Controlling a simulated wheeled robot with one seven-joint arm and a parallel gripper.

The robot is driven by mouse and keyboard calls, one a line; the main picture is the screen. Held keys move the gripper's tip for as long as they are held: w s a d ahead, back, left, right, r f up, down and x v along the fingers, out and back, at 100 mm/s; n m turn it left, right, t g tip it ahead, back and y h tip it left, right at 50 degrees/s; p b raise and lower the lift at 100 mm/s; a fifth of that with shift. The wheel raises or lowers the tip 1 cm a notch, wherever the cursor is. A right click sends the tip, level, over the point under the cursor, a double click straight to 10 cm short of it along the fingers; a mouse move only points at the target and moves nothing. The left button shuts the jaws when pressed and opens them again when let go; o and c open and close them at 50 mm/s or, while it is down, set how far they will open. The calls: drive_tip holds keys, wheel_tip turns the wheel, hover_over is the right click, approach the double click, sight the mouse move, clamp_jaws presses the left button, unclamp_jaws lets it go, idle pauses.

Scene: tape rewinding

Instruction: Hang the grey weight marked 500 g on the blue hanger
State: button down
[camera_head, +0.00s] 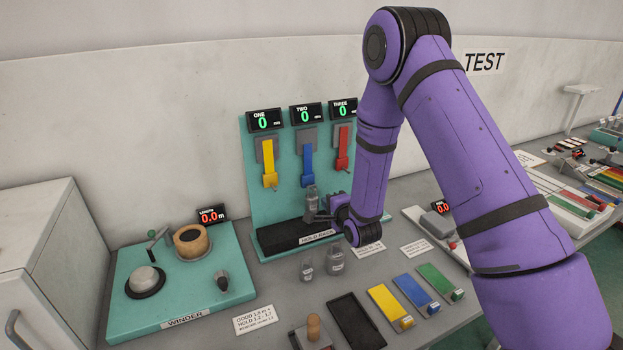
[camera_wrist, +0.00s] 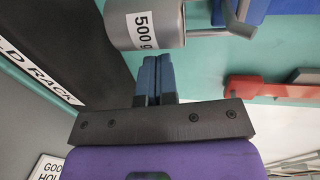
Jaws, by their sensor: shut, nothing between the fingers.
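The grey weight marked 500 g (camera_head: 311,200) is upright just below the lower end of the blue hanger (camera_head: 307,166), clear above the black tray. In the wrist view, the weight (camera_wrist: 145,24) shows its label, and its thin stem runs to the grey hook (camera_wrist: 238,22) by the blue strip (camera_wrist: 257,8). It appears to hang there; the exact contact is hard to see. My gripper (camera_head: 316,217) is beside the weight's lower part. In the wrist view, its blue fingers (camera_wrist: 157,68) are shut together and empty, their tips close to the weight.
The yellow hanger (camera_head: 269,164) and red hanger (camera_head: 342,150) flank the blue one on the teal board (camera_head: 250,205). The black hold rack (camera_head: 285,238) lies below. Two grey weights (camera_head: 335,261) (camera_head: 306,271) stand on the bench in front. Display TWO (camera_head: 305,114) reads 0.

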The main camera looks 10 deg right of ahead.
drive_tip(key=shift+s+a, duration=0.1)
drive_tip(key=shift+a, duration=0.5)
idle(1.1)
drive_tip(key=shift+d, duration=0.4)
idle(3.7)
drive_tip(key=s+d, duration=0.3)
drive_tip(key=s, duration=0.4)
drive_tip(key=shift+s, duration=0.2)
idle(1.0)
